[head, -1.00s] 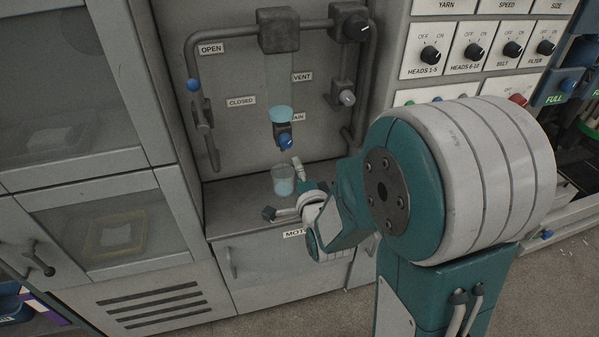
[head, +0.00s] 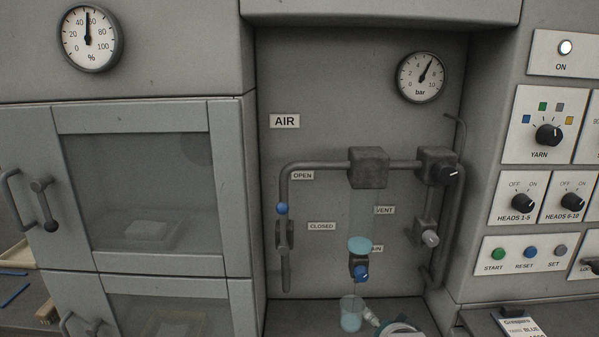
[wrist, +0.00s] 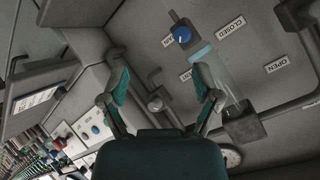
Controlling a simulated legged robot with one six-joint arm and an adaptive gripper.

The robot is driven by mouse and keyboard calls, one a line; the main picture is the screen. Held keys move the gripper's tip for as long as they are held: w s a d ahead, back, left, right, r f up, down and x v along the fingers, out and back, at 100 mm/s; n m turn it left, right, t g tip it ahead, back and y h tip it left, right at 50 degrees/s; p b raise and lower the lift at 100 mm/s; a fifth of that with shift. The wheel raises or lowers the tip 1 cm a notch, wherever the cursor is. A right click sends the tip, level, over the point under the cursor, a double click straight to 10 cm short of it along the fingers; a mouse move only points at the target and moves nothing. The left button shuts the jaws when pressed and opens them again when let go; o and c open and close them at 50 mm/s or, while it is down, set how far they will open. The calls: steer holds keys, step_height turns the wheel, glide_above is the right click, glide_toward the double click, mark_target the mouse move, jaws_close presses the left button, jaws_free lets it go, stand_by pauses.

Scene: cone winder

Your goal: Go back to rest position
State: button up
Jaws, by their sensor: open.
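My gripper (wrist: 161,108) shows in the wrist view with its two teal fingers spread apart and nothing between them. In the wrist view it is below the air panel's fittings, with the clear filter bowl (wrist: 225,72) beyond its right finger. In the head view only a small part of my arm shows at the bottom edge, by a clear cup (head: 351,314). The cup stands on the ledge under the blue drain knob (head: 361,273) and holds a pale blue liquid. The gripper's fingers are not visible in the head view.
The air panel has a pipe loop with a blue-tipped lever (head: 282,209), a black knob (head: 450,173) and a bar gauge (head: 422,77). A glass-fronted cabinet (head: 100,262) stands at left. A control panel with a yarn dial (head: 548,135) is at right.

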steer(key=s+r+n+g, duration=0.3)
steer(key=s+n+g, duration=0.3)
steer(key=s, duration=1.1)
steer(key=shift+s+r+n, duration=0.15)
steer(key=shift+r+n, duration=0.05)
steer(key=shift+n, duration=0.8)
